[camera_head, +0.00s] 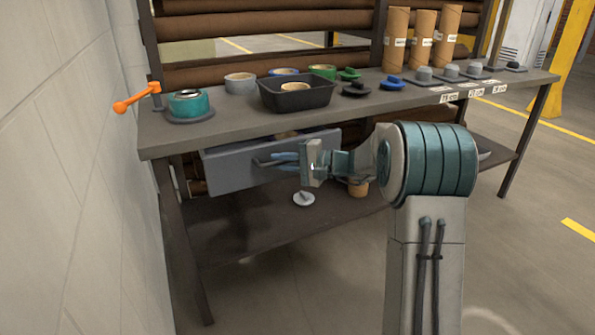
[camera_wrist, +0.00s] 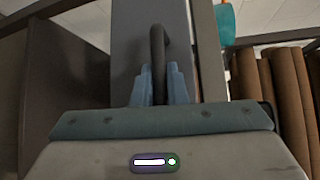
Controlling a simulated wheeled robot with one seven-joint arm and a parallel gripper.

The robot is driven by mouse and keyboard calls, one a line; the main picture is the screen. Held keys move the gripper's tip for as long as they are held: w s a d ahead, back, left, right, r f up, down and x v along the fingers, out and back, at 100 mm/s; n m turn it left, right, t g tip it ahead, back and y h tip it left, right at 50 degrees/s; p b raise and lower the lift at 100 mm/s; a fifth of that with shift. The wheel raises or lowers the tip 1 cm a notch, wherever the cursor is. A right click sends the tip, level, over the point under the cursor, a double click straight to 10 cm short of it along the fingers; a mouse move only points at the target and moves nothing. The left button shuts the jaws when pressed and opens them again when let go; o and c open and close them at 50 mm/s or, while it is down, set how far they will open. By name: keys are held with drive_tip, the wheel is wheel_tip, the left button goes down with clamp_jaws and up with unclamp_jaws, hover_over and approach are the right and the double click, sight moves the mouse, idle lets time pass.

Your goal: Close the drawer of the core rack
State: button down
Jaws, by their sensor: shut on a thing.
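The core rack's drawer (camera_head: 232,164) is a grey box front under the left part of the worktop. It stands pulled out, and a strip of its inside with a tan roll (camera_head: 287,134) shows behind the front. Its dark bar handle (camera_head: 262,163) is partly hidden by my gripper (camera_head: 284,160). In the wrist view the blue fingers of my gripper (camera_wrist: 160,88) are closed around the dark handle (camera_wrist: 157,45), with the grey drawer front (camera_wrist: 130,60) behind it.
The worktop (camera_head: 225,128) above carries a black tray (camera_head: 297,95), tape rolls, coloured plugs and upright brown cores (camera_head: 421,40). An orange lever (camera_head: 135,98) sticks out at the left, near the wall. A white plug (camera_head: 304,199) and a tan core (camera_head: 358,188) are on the lower shelf (camera_head: 260,228).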

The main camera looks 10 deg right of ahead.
drive_tip(key=w, duration=0.2)
drive_tip(key=shift+w+a+r, duration=0.15)
drive_tip(key=shift+w+a, duration=0.15)
drive_tip(key=shift+a, duration=0.1)
drive_tip(key=shift+r, duration=0.1)
drive_tip(key=c, duration=1.5)
unclamp_jaws()
drive_tip(key=shift+w+a, duration=0.1)
drive_tip(key=shift+w, duration=0.05)
drive_tip(key=shift+o, duration=0.2)
drive_tip(key=shift+f, duration=0.2)
drive_tip(key=p+v, duration=0.3)
drive_tip(key=v, duration=1.1)
drive_tip(key=shift+p, duration=0.35)
